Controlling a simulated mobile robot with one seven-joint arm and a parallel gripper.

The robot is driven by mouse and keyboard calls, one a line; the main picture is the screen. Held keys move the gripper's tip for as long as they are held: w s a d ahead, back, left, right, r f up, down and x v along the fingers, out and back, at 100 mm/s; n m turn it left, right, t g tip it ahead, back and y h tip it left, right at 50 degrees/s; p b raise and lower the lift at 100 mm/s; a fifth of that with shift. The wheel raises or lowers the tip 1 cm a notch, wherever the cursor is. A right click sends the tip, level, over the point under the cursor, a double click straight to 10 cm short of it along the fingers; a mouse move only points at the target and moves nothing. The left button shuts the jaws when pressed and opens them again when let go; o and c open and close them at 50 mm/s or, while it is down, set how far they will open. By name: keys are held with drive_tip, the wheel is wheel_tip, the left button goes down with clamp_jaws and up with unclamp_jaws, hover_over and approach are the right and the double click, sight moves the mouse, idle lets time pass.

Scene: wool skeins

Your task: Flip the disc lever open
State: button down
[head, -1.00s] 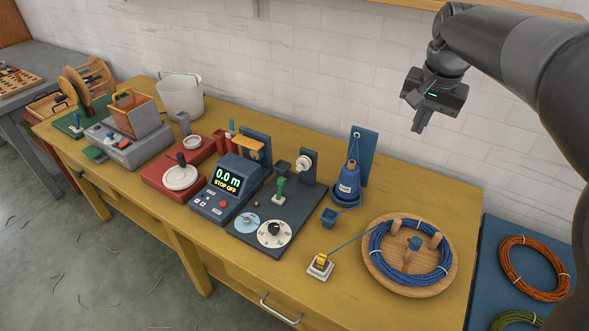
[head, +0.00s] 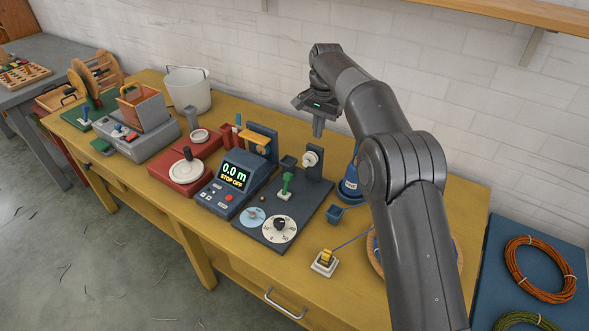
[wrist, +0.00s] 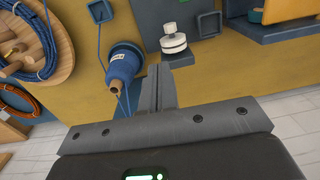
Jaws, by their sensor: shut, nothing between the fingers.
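A pair of white discs (head: 311,158) sits on a dark upright bracket (head: 322,172) at the back of a dark base plate. They also show in the wrist view as stacked white discs (wrist: 173,42), just beyond my fingertips. A green-handled lever (head: 287,183) stands upright on the same plate, in front of the discs. I cannot tell for certain which part is the disc lever. My gripper (head: 318,130) is shut and empty, pointing down above the discs and apart from them. Its fingers (wrist: 160,78) are together in the wrist view.
A blue yarn cone (head: 348,186) stands right of the discs, partly behind my arm. My arm hides most of the blue skein's wooden tray (head: 376,264).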

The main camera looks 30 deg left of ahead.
sight(287, 183)
drive_tip(key=s+a+f, duration=0.2)
drive_tip(key=a+f, duration=0.4)
drive_tip(key=shift+s+g, duration=0.15)
drive_tip(key=shift+g, duration=0.15)
drive_tip(key=shift+f, duration=0.15)
drive_tip(key=f, duration=0.9)
drive_tip(key=shift+s+f, duration=0.4)
drive_tip(key=shift+s, duration=0.15)
